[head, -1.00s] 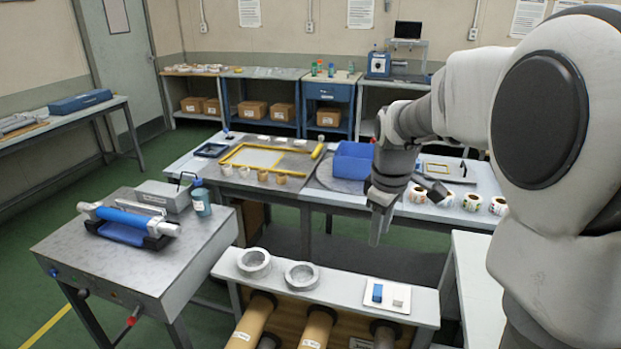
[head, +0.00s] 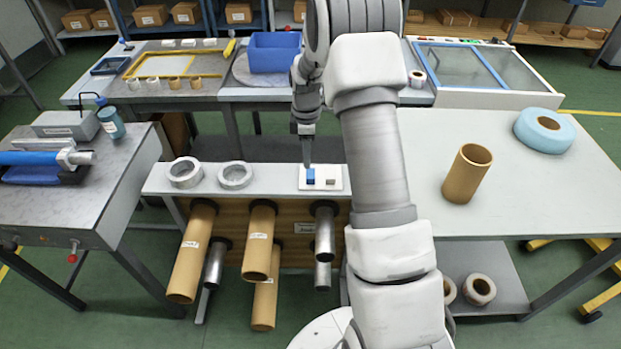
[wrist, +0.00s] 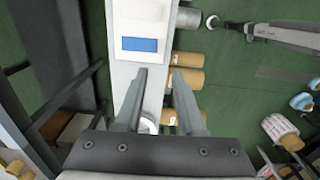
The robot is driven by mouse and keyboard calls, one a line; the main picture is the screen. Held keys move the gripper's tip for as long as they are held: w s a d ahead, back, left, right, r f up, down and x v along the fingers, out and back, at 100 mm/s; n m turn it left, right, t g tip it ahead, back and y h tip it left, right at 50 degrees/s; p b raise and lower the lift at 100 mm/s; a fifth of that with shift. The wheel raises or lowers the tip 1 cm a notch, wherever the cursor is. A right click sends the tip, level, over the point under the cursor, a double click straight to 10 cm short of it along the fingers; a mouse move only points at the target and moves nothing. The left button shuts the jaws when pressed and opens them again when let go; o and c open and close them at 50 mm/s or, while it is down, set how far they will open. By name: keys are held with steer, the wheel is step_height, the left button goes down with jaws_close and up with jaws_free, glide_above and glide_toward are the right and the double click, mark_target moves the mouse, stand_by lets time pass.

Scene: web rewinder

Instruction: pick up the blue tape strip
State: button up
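The blue tape strip (head: 310,176) lies on a small white plate (head: 340,187) on the narrow shelf top. It also shows in the wrist view (wrist: 140,44), ahead of my fingertips and slightly to their left. My gripper (head: 307,162) points down at the plate; in the head view its tip overlaps the far side of the strip. In the wrist view my gripper (wrist: 159,72) is open, with nothing between its fingers and a gap to the strip.
A small grey piece (head: 331,182) lies beside the strip on the plate. Two silver rings (head: 185,173) sit to the left on the shelf (head: 270,187). Several cores stick out below its front.

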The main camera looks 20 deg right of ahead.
glide_above(309, 185)
steer(key=f, duration=0.4)
steer(key=shift+s+a+f, duration=0.2)
steer(key=shift+a, duration=0.15)
steer(key=shift+w+d+f, duration=0.1)
steer(key=shift+d+f, duration=0.1)
steer(key=shift+f, duration=1.1)
steer(key=shift+w+d+f, duration=0.1)
steer(key=shift+d+f, duration=0.1)
steer(key=shift+f, duration=1.1)
jaws_close()
